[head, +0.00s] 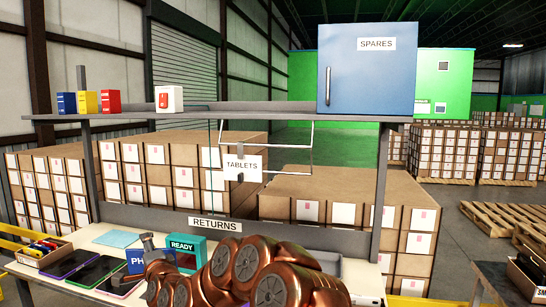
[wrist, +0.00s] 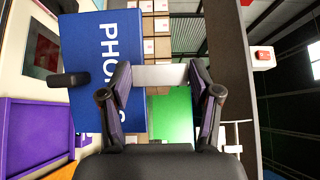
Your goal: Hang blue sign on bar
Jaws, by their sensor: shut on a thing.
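The blue sign (head: 135,262) with white letters, partly hidden, is low over the table in the head view. In the head view my gripper (head: 152,252) is mostly hidden behind my copper arm. A thin pale bar frame (head: 290,173) hangs under the shelf. A white TABLETS sign (head: 243,168) is at its left part.
The shelf (head: 250,118) carries a blue SPARES cabinet (head: 367,80) and several small boxes. A teal READY box (head: 187,246) stands beside the sign. Tablets (head: 72,262) and a tray (head: 40,252) lie on the table (head: 85,238). A RETURNS label (head: 215,224) is on the rear ledge.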

